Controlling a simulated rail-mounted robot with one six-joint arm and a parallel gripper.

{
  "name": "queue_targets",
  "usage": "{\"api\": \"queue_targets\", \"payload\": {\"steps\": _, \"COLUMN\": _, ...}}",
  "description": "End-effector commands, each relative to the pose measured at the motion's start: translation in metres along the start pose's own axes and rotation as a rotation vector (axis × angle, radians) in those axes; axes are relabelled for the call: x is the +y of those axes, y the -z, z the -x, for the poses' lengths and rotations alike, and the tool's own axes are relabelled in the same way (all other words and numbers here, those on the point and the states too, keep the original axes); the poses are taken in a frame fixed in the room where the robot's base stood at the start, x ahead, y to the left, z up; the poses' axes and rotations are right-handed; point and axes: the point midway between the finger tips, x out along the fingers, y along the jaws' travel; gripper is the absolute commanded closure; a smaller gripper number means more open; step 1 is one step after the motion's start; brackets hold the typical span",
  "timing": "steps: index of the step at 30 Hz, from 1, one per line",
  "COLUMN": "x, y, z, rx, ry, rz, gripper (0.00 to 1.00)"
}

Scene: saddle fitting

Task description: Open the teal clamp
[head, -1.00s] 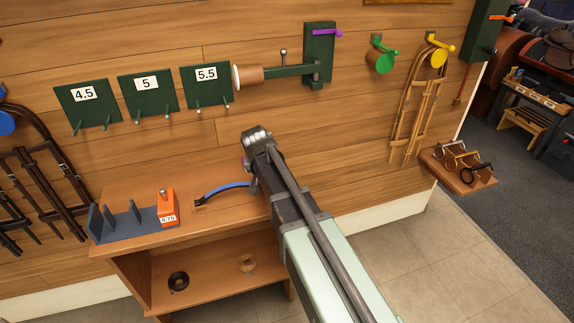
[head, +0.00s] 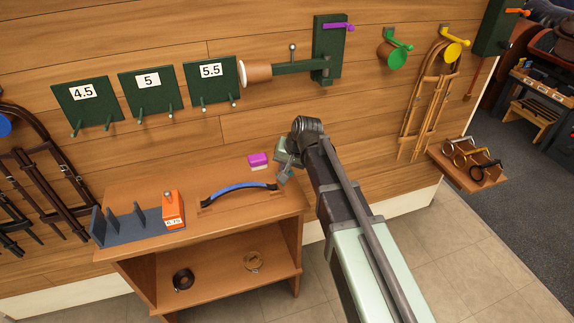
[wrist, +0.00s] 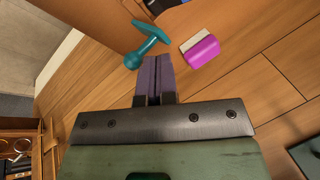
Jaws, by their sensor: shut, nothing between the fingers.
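The teal clamp (wrist: 150,42) shows in the wrist view as a teal lever with a round knob at its near end and a wider crosspiece at its far end. My gripper (wrist: 153,62) is shut and empty, with its purple-grey fingers together. The fingertips lie just below the lever in that picture; I cannot tell whether they touch it. In the head view my gripper (head: 286,172) is over the right end of the wooden bench (head: 150,192). I cannot make out the teal clamp there; my arm may hide it.
A magenta brush (wrist: 202,51) lies close to the right of the fingers; it also shows in the head view (head: 258,160). A blue-handled strap (head: 240,187) and an orange block (head: 172,210) are on the bench. A green wall arm (head: 300,67) stands above.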

Motion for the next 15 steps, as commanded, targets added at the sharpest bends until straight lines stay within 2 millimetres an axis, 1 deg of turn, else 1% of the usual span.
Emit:
{"api": "queue_targets", "payload": {"steps": 1, "x": -0.0020, "y": 0.0012, "z": 0.0053, "rx": 0.000, "ry": 0.000, "rz": 0.000, "gripper": 1.00}}
{"api": "queue_targets", "payload": {"steps": 4, "x": -0.0034, "y": 0.0021, "z": 0.0093, "rx": 0.000, "ry": -0.001, "rz": 0.000, "gripper": 1.00}}
{"api": "queue_targets", "payload": {"steps": 15, "x": -0.0032, "y": 0.0021, "z": 0.0098, "rx": 0.000, "ry": -0.001, "rz": -0.001, "gripper": 1.00}}
